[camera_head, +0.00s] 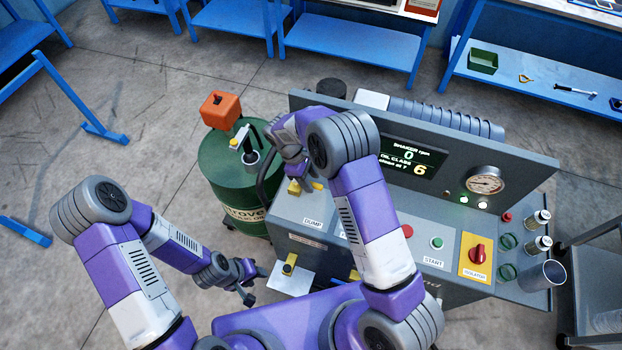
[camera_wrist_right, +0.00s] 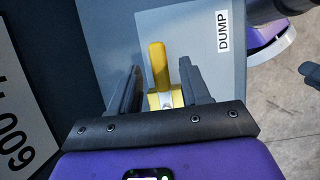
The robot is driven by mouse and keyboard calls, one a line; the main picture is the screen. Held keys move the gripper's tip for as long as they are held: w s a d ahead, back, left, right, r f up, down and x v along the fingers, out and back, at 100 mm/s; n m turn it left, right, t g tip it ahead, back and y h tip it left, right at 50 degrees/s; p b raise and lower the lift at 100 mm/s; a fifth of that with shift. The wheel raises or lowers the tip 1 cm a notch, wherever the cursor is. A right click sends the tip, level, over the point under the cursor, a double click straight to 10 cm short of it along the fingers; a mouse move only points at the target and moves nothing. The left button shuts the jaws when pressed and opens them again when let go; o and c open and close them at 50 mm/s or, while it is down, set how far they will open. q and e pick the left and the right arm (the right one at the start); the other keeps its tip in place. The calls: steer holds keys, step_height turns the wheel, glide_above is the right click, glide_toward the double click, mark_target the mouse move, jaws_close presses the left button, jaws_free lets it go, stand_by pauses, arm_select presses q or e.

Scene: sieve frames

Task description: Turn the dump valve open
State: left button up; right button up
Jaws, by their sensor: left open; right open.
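The dump valve's yellow handle (camera_wrist_right: 158,66) stands beside the DUMP label (camera_wrist_right: 223,31) on the grey panel. In the head view the handle (camera_head: 294,187) is partly hidden by my right gripper (camera_head: 297,172). In the right wrist view my right gripper (camera_wrist_right: 160,74) is open, with one finger on each side of the handle. My left gripper (camera_head: 248,283) is open and empty, low at the left of the machine.
A green oil drum (camera_head: 228,185) with an orange can (camera_head: 219,110) stands left of the machine. A second yellow handle (camera_head: 289,263) is on the machine's front above a white plate (camera_head: 290,283). A red isolator knob (camera_head: 477,254) and a gauge (camera_head: 486,180) are to the right.

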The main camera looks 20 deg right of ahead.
steer(key=shift+s+d+f, duration=0.1)
steer(key=shift+d+f, duration=0.05)
steer(key=shift+f, duration=0.3)
steer(key=shift+c, duration=0.3)
jaws_close()
